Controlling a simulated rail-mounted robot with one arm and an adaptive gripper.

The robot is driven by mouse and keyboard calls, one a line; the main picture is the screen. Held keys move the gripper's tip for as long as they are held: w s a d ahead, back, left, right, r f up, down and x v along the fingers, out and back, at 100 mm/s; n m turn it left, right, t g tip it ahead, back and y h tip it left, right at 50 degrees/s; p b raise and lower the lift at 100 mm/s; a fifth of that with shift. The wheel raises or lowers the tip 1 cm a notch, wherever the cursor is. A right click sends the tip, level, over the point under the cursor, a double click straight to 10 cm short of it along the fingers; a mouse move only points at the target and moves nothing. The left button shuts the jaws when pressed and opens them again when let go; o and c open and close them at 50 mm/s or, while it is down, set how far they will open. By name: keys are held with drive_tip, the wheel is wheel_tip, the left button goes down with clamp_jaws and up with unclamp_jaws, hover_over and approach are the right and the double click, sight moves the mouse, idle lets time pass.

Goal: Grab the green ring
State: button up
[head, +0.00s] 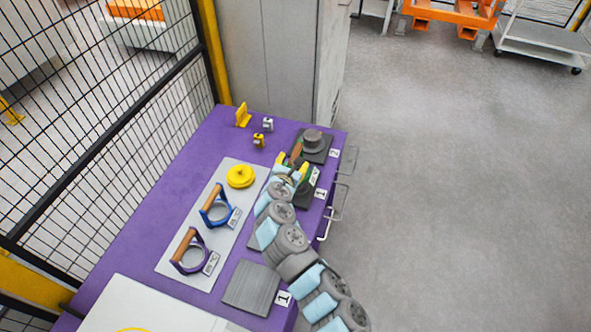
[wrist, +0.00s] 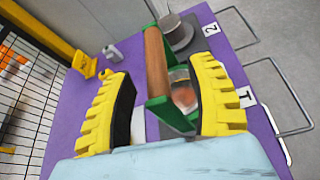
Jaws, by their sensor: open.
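The green ring (wrist: 168,114) has a green frame and a brown wooden handle (wrist: 157,62). In the wrist view it stands between the two yellow fingers of my gripper (wrist: 162,72). The fingers are open, one on each side of the handle, with visible gaps. In the head view my gripper (head: 291,166) is over the right side of the purple table, and it hides most of the green ring (head: 304,173).
A blue ring (head: 213,222), a purple ring (head: 178,262) and a yellow round piece (head: 240,176) sit on a light plate at left. A grey stepped cylinder (head: 313,139) stands just beyond my gripper. Metal handles (head: 335,209) stick out from the table's right edge.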

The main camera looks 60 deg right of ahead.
sight(295, 154)
drive_tip(key=shift+w+d+f, duration=0.25)
drive_tip(key=shift+w+d, duration=0.1)
drive_tip(key=shift+d, duration=0.3)
drive_tip(key=shift+x, duration=1.3)
clamp_jaws()
